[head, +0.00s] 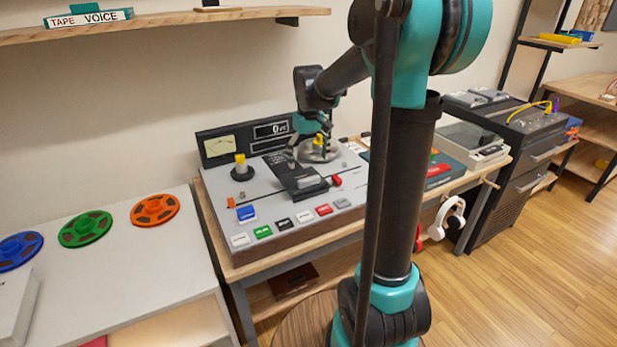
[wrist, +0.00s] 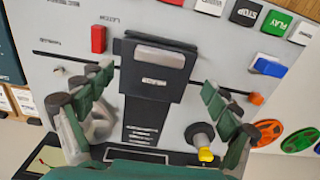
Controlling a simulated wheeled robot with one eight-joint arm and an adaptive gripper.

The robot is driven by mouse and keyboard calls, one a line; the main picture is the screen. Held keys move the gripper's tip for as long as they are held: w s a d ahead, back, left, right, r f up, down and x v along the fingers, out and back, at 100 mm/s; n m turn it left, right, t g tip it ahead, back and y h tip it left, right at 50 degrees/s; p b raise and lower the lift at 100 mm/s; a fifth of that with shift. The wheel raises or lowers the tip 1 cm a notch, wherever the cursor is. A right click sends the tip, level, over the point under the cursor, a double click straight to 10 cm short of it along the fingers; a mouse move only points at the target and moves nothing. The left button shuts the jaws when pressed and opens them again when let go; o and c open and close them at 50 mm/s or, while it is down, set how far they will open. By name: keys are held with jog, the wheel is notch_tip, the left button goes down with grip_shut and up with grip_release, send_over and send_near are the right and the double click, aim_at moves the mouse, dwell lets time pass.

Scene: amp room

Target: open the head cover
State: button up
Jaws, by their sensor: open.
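The head cover (head: 308,182) is a dark block with a pale label, in the middle of the grey tape machine (head: 262,218). In the wrist view the cover (wrist: 155,85) lies flat at the end of a dark strip, and looks closed. My gripper (head: 316,148) is above the back part of the machine, behind the cover. In the wrist view my gripper (wrist: 155,85) is open, with one finger on each side of the dark strip and nothing between them. I cannot tell its exact height above the panel.
Two spindles flank the strip; one with a yellow top (head: 240,168) is at left. A red lever (head: 336,180) stands beside the cover. Coloured buttons (head: 284,223) line the machine's front. Coloured reels (head: 86,228) lie on the left table. A shelf (head: 165,22) hangs above.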

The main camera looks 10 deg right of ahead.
aim_at(309, 178)
notch_tip(309, 178, down, 7)
jog(key=shift+r, duration=0.1)
jog(key=shift+c, duration=0.3)
jog(key=c, duration=1.6)
jog(key=w+a, duration=0.1)
jog(key=w, duration=0.2)
jog(key=w+a, duration=0.1)
jog(key=w, duration=0.3)
jog(key=w+a, duration=0.1)
jog(key=w, duration=0.2)
jog(key=shift+w+a, duration=0.2)
jog(key=shift+w, duration=0.1)
jog(key=o, duration=1.7)
jog(key=shift+c, duration=0.2)
notch_tip(309, 178, up, 12)
